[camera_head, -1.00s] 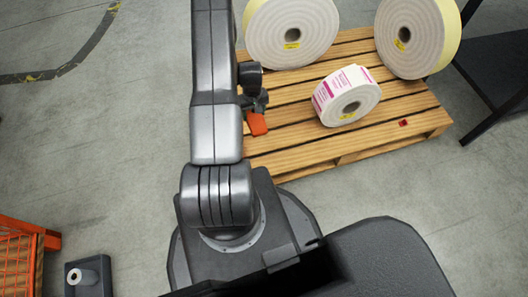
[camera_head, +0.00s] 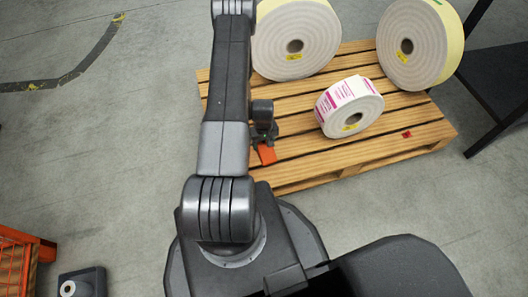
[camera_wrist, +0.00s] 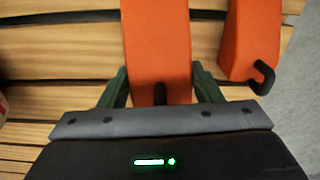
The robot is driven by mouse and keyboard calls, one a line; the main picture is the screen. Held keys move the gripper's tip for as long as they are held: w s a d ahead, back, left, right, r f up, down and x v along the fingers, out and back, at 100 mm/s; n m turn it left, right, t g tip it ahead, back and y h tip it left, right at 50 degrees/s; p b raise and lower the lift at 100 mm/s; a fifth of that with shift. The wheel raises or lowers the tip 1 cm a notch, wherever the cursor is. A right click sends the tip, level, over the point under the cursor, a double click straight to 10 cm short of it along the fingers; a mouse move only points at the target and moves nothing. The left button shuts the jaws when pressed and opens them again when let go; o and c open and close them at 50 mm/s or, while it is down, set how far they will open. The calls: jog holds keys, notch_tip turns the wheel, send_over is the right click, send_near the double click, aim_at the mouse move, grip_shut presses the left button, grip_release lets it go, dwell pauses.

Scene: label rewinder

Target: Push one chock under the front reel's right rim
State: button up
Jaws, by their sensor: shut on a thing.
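The front reel (camera_head: 349,107), a small white roll with magenta print, stands on the wooden pallet (camera_head: 345,160). My gripper (camera_head: 264,138) is left of it, over the pallet's front left part. An orange chock (camera_head: 266,155) shows just below my gripper. In the wrist view my gripper (camera_wrist: 159,92) is shut on an orange chock (camera_wrist: 157,40), with a green finger on each side. A second orange chock (camera_wrist: 252,40) with a black hook lies to its right, apart from the fingers. I cannot tell which chock shows in the head view.
Two large reels stand at the pallet's back, one left (camera_head: 296,45) and one right (camera_head: 412,45). A small red piece (camera_head: 407,134) lies near the pallet's right front edge. A dark frame (camera_head: 495,85) stands at the right. An orange mesh container (camera_head: 18,262) is at lower left.

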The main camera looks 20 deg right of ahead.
aim_at(264, 149)
jog(key=shift+f+b, duration=0.8)
jog(key=shift+f, duration=1.6)
jog(key=shift+f, duration=0.25)
jog(key=o, duration=1.2)
jog(key=shift+r, duration=0.15)
jog(key=r+p, duration=0.1)
jog(key=r, duration=0.3)
jog(key=r+p, duration=0.1)
jog(key=r, duration=0.4)
jog(key=r+p, duration=0.2)
jog(key=r, duration=0.2)
jog(key=shift+s+a+r, duration=0.25)
jog(key=shift+s+r, duration=0.05)
